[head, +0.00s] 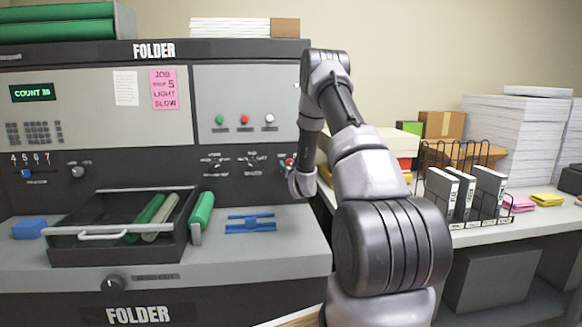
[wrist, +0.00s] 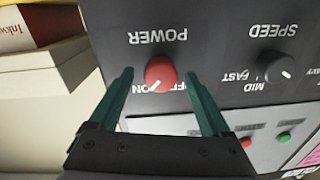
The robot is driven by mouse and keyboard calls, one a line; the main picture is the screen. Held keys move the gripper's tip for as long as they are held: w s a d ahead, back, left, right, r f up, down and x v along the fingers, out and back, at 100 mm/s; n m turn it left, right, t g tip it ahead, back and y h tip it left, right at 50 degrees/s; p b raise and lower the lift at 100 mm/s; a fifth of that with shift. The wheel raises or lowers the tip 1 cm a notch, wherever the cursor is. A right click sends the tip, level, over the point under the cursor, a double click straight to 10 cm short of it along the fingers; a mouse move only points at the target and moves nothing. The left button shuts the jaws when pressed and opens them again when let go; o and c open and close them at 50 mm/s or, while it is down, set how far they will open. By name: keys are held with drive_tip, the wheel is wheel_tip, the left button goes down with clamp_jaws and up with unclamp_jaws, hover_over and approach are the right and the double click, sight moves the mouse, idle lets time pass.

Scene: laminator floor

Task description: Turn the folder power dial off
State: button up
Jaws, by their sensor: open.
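The red power dial (wrist: 160,73) is on the dark folder panel under the word POWER, which appears upside down in the wrist view. Its white mark points to the lower left in that view, toward the ON label. My gripper (wrist: 159,74) is open, with one green finger on each side of the dial. I cannot tell whether either finger touches it. In the head view my gripper (head: 291,168) is at the right end of the folder's (head: 154,51) panel, and a bit of the red dial (head: 289,161) shows beside it.
A black speed dial (wrist: 277,68) is beside the power dial. Green, red and white buttons (head: 244,119) are on the light panel above. A black tray (head: 120,245) with green and pale rolls is on the folder's ledge. A side table (head: 490,236) with binders and paper stacks stands at right.

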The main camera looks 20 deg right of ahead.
drive_tip(key=shift+w, duration=0.2)
drive_tip(key=shift+c, duration=0.4)
clamp_jaws()
drive_tip(key=shift+n, duration=0.3)
drive_tip(key=shift+a+n, duration=0.1)
drive_tip(key=shift+n, duration=8.4)
